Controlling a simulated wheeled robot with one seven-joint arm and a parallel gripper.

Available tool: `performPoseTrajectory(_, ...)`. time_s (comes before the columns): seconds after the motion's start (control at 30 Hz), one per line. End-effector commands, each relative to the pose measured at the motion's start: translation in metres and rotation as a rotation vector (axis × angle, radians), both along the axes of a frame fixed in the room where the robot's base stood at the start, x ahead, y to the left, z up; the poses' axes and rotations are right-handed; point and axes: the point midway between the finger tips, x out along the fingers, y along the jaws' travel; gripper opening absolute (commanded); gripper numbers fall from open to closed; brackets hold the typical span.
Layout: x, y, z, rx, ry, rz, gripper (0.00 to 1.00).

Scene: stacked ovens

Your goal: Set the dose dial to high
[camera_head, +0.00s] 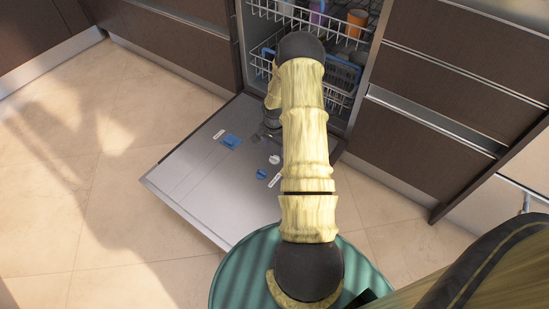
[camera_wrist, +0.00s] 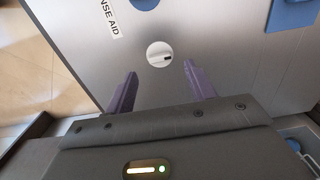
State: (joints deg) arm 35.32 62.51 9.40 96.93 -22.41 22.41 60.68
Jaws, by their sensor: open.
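The dose dial is probably the small white round knob (camera_wrist: 159,54) with a short dark mark toward its right side, set in the grey inner face of the open dishwasher door (camera_head: 190,185). The knob also shows in the head view (camera_head: 274,159), just left of my arm. In the wrist view my gripper (camera_wrist: 160,69) is open, its two purple fingers apart and empty. The knob appears between and just beyond the fingertips, with no visible contact. I cannot tell the gap in depth. No setting labels are readable around the knob. In the head view my arm mostly hides the gripper.
A blue round cap (camera_head: 262,174) and a label ending "NSE AID" (camera_wrist: 108,17) are near the knob. A blue latch piece (camera_head: 231,141) lies farther left on the door. Racks (camera_head: 340,95) with dishes stand inside the dishwasher. Tiled floor (camera_head: 70,190) at left is clear.

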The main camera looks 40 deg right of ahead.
Motion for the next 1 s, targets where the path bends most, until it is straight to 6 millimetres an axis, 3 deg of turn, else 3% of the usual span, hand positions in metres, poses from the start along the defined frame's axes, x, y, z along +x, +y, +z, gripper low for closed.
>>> performPoseTrajectory(0.03, -0.001, 0.000, -0.015, 0.002, 0.002, 0.000, 0.55)
performPoseTrajectory(0.2, 0.000, 0.001, -0.038, 0.001, -0.001, 0.001, 0.55)
performPoseTrajectory(0.6, 0.000, -0.001, -0.045, 0.000, -0.001, -0.004, 0.55)
performPoseTrajectory(0.63, -0.001, -0.001, -0.045, 0.000, -0.001, -0.003, 0.53)
performPoseTrajectory(0.83, 0.000, -0.001, -0.045, 0.000, 0.000, -0.002, 0.13)
performPoseTrajectory(1.0, 0.000, -0.001, -0.045, 0.000, 0.000, 0.000, 0.10)
